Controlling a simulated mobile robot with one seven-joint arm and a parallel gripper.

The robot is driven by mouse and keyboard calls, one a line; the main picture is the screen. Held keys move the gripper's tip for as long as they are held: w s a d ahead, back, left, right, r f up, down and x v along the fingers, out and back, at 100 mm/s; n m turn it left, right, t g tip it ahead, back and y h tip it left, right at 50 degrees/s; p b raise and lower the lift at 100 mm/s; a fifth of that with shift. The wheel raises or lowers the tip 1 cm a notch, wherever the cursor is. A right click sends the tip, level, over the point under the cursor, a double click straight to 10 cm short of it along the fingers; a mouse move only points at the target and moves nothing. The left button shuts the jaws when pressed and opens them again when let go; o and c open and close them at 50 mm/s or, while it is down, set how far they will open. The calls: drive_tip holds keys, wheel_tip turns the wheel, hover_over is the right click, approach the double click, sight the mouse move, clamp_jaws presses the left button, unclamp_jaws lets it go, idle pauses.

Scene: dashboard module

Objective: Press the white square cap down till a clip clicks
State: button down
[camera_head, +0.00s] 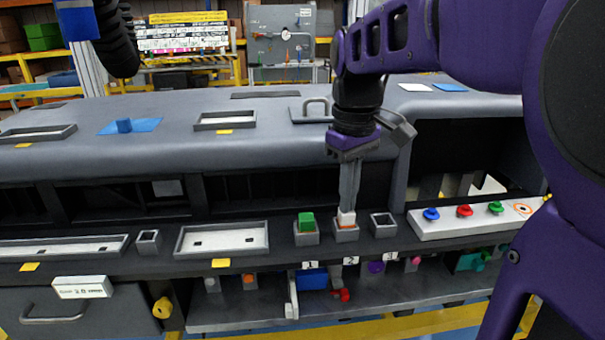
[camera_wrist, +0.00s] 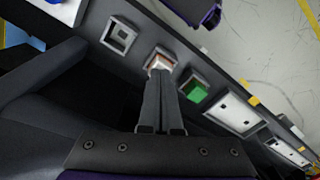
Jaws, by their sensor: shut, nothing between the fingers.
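The white square cap (camera_head: 346,218) sits in a small grey square socket (camera_head: 345,238) on the dashboard ledge, with an orange-brown band showing beneath it. It also shows in the wrist view (camera_wrist: 159,63), right at the fingertips. My gripper (camera_head: 347,209) points straight down over the cap, with its fingers together and empty. The tips look to be touching the cap's top or very close to it; I cannot tell which. In the wrist view my gripper (camera_wrist: 160,75) partly covers the cap. Any clip is hidden.
A green block (camera_head: 306,222) stands in the socket just left of the cap, and an empty socket (camera_head: 383,224) is just right. A white panel (camera_head: 470,217) with coloured knobs lies further right. Labelled parts hang below the ledge.

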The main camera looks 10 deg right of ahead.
drive_tip(key=shift+f, duration=0.45)
idle(0.4)
wheel_tip(320, 180, up, 8)
drive_tip(key=p, duration=0.7)
drive_tip(key=shift+r, duration=0.1)
